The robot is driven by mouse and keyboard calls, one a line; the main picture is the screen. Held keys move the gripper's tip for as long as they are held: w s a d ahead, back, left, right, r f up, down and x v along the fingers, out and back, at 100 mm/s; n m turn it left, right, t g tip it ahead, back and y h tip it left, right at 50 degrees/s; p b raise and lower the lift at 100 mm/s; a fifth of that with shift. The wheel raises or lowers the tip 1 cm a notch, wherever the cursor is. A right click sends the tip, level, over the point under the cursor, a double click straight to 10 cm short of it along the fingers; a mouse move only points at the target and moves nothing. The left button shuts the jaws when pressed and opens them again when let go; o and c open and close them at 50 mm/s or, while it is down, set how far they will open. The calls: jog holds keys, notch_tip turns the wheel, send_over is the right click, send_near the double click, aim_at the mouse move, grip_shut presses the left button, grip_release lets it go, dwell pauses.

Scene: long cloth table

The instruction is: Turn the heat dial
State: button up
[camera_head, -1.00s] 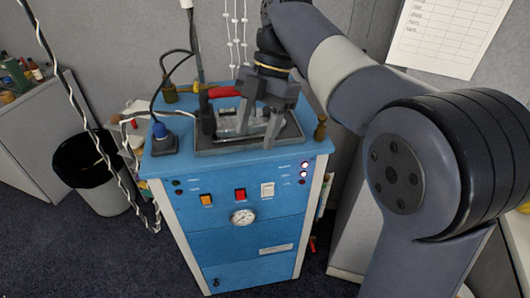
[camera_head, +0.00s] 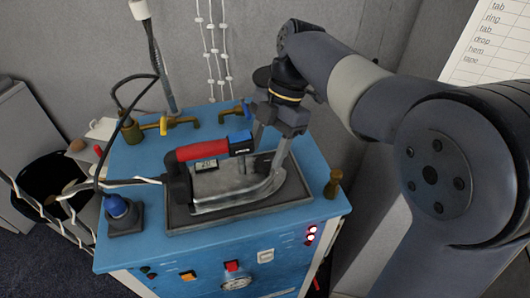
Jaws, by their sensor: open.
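A steam iron (camera_head: 235,192) with a red handle (camera_head: 203,150) lies on a dark tray (camera_head: 195,222) on top of the blue cabinet. A blue part (camera_head: 240,137) sits at the right end of the handle, and a small display (camera_head: 206,165) shows below the handle. I cannot tell for sure which part is the heat dial. My gripper (camera_head: 260,167) is open and points down over the front of the iron, its fingers spread. Whether the fingers touch the iron is unclear.
A blue knob on a black base (camera_head: 121,212) stands at the cabinet's left front corner. Brass valves (camera_head: 165,125) line the back, and a brass fitting (camera_head: 333,184) stands at the right. The cabinet front (camera_head: 215,278) carries switches, lights and a gauge. Cables hang at the left.

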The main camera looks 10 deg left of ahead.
jog(key=shift+x, duration=1.05)
jog(key=c, duration=1)
